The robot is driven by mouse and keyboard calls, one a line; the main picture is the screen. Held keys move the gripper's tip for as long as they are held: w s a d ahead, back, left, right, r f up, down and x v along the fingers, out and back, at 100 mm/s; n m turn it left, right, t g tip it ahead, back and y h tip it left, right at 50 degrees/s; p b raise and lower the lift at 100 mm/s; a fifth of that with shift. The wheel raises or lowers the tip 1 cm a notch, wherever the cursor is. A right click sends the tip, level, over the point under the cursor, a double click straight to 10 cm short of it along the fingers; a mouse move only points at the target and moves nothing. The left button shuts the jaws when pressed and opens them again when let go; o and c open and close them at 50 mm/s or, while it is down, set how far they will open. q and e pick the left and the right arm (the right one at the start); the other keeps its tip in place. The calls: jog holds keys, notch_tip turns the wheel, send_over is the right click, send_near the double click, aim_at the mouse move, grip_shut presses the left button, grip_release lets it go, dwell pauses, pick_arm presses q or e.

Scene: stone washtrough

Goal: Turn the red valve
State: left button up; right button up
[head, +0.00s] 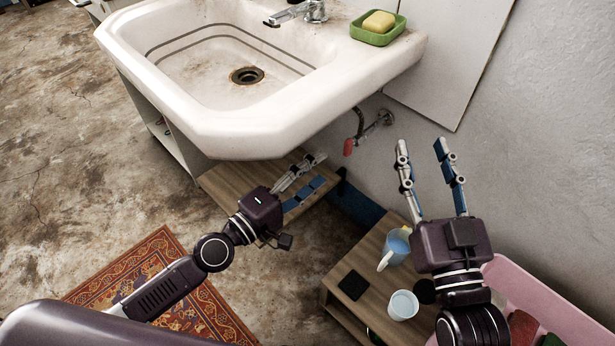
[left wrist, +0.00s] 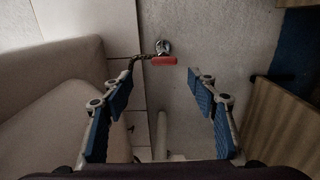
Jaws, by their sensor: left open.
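The red valve (head: 348,147) is a small red handle on a metal wall fitting (head: 376,121), under the right side of the sink. In the left wrist view the red valve (left wrist: 164,61) lies ahead of my fingers, level and between them, apart from both. My left gripper (head: 314,171) is open and empty, below the sink's front edge and to the lower left of the valve. Its blue-padded fingers also show in the left wrist view (left wrist: 168,115). My right gripper (head: 422,148) is open and empty, pointing up, to the right of the valve.
The white sink (head: 240,130) overhangs the left gripper. A green soap dish (head: 378,34) with yellow soap sits on its rim. A wooden table (head: 345,310) holds a blue pitcher (head: 396,247) and a white cup (head: 403,305). A pink tub (head: 540,300) stands right. A patterned rug (head: 150,262) lies left.

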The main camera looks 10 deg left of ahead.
pick_arm(q)
jog(key=shift+v, duration=1.1)
jog(key=shift+w+a+f, duration=0.1)
jog(key=shift+f, duration=0.1)
